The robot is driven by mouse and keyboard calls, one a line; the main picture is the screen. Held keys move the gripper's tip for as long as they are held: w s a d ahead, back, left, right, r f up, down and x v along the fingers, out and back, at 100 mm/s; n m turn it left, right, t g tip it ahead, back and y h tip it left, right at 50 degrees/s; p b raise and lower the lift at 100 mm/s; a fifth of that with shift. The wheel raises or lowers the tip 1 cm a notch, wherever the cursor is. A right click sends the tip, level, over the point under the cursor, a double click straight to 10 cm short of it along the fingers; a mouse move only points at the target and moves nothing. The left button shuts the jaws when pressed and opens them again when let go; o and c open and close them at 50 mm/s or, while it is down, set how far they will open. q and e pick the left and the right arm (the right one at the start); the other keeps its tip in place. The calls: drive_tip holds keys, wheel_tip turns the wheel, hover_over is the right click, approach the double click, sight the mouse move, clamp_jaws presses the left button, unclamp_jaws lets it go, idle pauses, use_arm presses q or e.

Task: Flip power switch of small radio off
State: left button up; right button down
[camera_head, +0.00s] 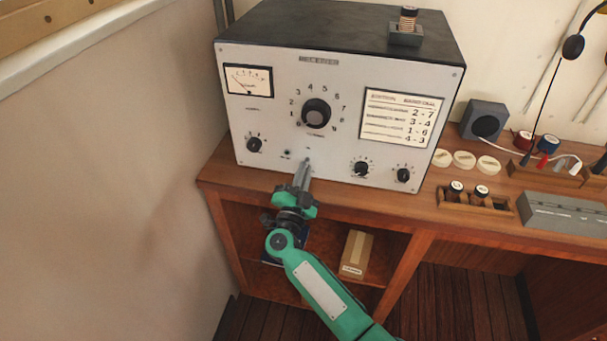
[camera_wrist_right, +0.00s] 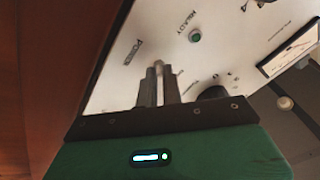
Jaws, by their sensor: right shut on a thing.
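The radio (camera_head: 330,150) is a large box with a dark top and a pale front panel, standing on a wooden desk. My right gripper (camera_head: 304,172) reaches the lower middle of that panel. In the right wrist view the gripper (camera_wrist_right: 158,85) has its fingers close together around the small light lever of the power switch (camera_wrist_right: 159,69), beside the "POWER" lettering. The fingers hide most of the switch, so its position cannot be told. A green lamp (camera_wrist_right: 195,37) sits by the "READY" lettering. My left gripper is not in view.
The panel also has a large dial knob (camera_head: 317,113), small knobs (camera_head: 361,168) and a meter (camera_head: 248,79). The desk (camera_head: 425,197) has pale discs and a grey box (camera_head: 560,212) to the right. A shelf below holds a cardboard box (camera_head: 356,254). A wall stands close at left.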

drive_tip(key=c, duration=1.6)
unclamp_jaws()
drive_tip(key=shift+o, duration=0.2)
drive_tip(key=shift+s+f, duration=0.1)
drive_tip(key=shift+s+a+f, duration=0.15)
drive_tip(key=shift+s, duration=0.1)
drive_tip(key=b+v, duration=0.3)
drive_tip(key=v, duration=1)
drive_tip(key=shift+b, duration=0.3)
